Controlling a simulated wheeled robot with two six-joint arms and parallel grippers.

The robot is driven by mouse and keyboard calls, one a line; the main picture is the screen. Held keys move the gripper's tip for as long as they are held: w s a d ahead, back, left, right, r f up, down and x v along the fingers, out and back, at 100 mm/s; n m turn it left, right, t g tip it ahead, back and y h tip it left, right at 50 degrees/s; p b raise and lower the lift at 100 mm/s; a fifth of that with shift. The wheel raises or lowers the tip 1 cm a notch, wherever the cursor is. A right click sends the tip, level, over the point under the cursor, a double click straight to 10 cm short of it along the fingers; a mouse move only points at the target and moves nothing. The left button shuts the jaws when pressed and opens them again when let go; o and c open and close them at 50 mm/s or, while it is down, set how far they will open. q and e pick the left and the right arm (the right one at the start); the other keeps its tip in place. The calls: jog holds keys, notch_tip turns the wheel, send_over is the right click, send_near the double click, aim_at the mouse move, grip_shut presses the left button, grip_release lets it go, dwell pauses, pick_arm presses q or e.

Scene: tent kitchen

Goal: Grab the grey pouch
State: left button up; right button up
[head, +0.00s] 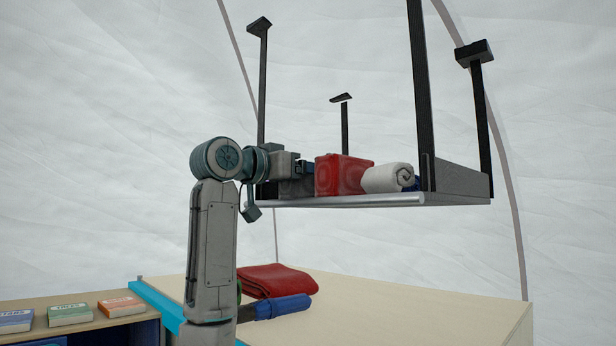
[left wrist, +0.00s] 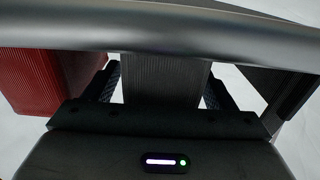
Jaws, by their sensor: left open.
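The grey pouch (head: 297,187) sits on the hanging shelf, left of a red box and partly hidden by my left arm. In the left wrist view, a dark grey ribbed face, which looks like the grey pouch (left wrist: 165,80), stands between the two fingers of my left gripper (left wrist: 160,88). The gripper is open, with light gaps between the face and each finger. In the head view my left gripper (head: 305,167) is at the shelf, beside the red box and above the pouch's visible part. My right gripper is in neither view.
The shelf's metal front rail (head: 350,200) also crosses the top of the left wrist view (left wrist: 160,35). The red box (head: 340,176) and a rolled white towel (head: 385,178) stand right of the pouch. Dark posts hold the shelf. Below, a red cloth (head: 275,281) lies on the table.

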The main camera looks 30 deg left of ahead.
pick_arm(q)
jog(key=shift+c, duration=0.7)
jog(key=shift+a, duration=0.1)
jog(key=c, duration=1)
jog(key=shift+o, duration=0.2)
jog(key=shift+r, duration=0.1)
